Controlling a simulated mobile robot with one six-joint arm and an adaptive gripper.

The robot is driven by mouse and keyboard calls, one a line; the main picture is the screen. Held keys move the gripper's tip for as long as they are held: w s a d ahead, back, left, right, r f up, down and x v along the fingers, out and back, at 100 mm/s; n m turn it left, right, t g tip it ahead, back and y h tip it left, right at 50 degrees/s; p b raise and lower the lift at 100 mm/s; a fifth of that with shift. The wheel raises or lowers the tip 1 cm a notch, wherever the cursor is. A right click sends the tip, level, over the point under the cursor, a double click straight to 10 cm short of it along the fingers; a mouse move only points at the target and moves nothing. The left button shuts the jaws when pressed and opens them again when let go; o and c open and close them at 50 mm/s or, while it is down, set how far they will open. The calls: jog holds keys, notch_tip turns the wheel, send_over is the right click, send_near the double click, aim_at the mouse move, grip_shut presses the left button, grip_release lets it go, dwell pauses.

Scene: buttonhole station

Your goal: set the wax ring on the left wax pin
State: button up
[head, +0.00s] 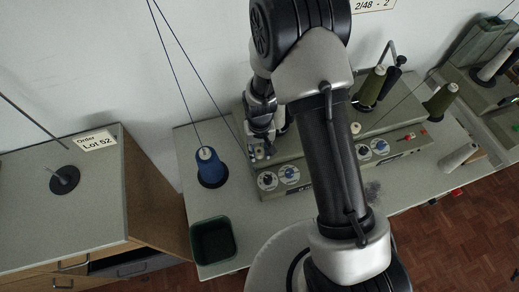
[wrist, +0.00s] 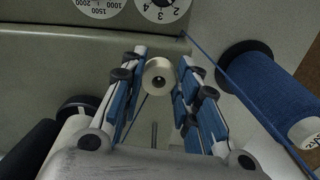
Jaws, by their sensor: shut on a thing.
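The wax ring (wrist: 158,76) is a small cream-white ring with a dark hole, between my fingertips in the wrist view. My gripper (wrist: 157,78) has blue-padded fingers and is shut on it. A thin grey pin (wrist: 154,134) shows between the fingers, lower in the wrist view than the ring and apart from it in the picture. In the head view my gripper (head: 260,150) is over the left part of the machine (head: 300,190), just above its left dials. The ring and the left wax pin cannot be made out there.
A blue thread cone (head: 211,168) stands close left of my gripper; its thread (wrist: 225,75) runs past the fingers. A dark green bin (head: 213,241) stands at the front left. Olive cones (head: 370,87) and a small cream piece (head: 355,128) are to the right.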

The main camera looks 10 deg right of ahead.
jog(key=shift+f+b, duration=0.45)
jog(key=shift+f, duration=0.1)
jog(key=o, duration=0.9)
notch_tip(320, 180, up, 12)
dwell(0.4)
jog(key=shift+s, duration=0.1)
dwell(0.4)
